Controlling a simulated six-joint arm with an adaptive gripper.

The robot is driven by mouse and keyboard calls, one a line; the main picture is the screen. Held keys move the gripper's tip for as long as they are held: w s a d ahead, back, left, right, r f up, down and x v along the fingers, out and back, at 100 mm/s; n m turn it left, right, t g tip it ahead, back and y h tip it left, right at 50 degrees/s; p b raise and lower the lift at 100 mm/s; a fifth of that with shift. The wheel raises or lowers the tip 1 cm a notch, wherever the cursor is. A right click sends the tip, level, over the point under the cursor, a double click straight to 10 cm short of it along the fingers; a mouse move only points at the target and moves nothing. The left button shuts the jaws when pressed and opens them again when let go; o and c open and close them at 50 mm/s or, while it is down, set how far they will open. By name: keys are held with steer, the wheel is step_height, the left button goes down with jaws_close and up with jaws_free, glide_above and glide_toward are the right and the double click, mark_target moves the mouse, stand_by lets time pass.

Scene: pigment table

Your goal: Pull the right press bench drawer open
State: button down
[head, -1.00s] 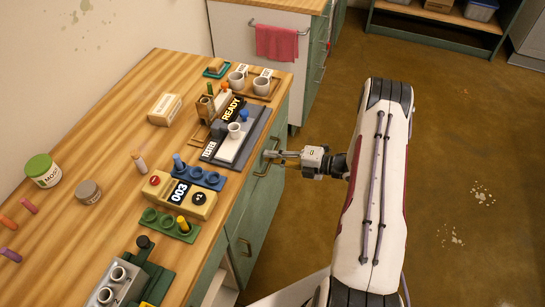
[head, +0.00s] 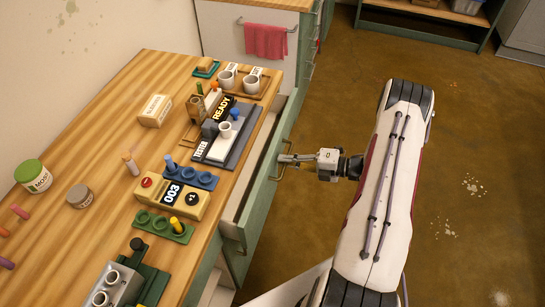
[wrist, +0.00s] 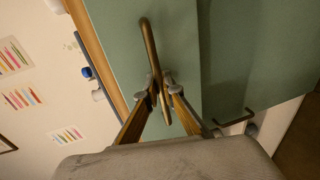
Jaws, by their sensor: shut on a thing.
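The green-fronted press bench drawer (head: 262,190) stands partly out from under the wooden bench top, and its pale inside shows as a strip along the bench edge. Its brass handle (head: 279,169) is a curved bar on the front; it also shows in the wrist view (wrist: 149,45). My gripper (head: 285,159) is shut on this handle, with a fingertip on each side of the bar in the wrist view (wrist: 160,80). The contents of the drawer, if any, are hidden.
The bench top (head: 105,130) carries a tester board (head: 232,140), a counter box (head: 172,196), cups and jars. A lower green door with a second handle (head: 239,247) is below. Bare floor (head: 460,150) lies to the right. A pink towel (head: 265,41) hangs on a cabinet behind.

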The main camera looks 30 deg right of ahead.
steer(key=f+v, duration=0.2)
steer(key=v, duration=0.8)
steer(key=f+v, duration=0.2)
steer(key=v, duration=0.9)
steer(key=shift+s+d+f, duration=0.2)
steer(key=shift+s+d, duration=0.2)
steer(key=shift+d, duration=0.1)
steer(key=c, duration=2.5)
jaws_free()
steer(key=shift+v, duration=6)
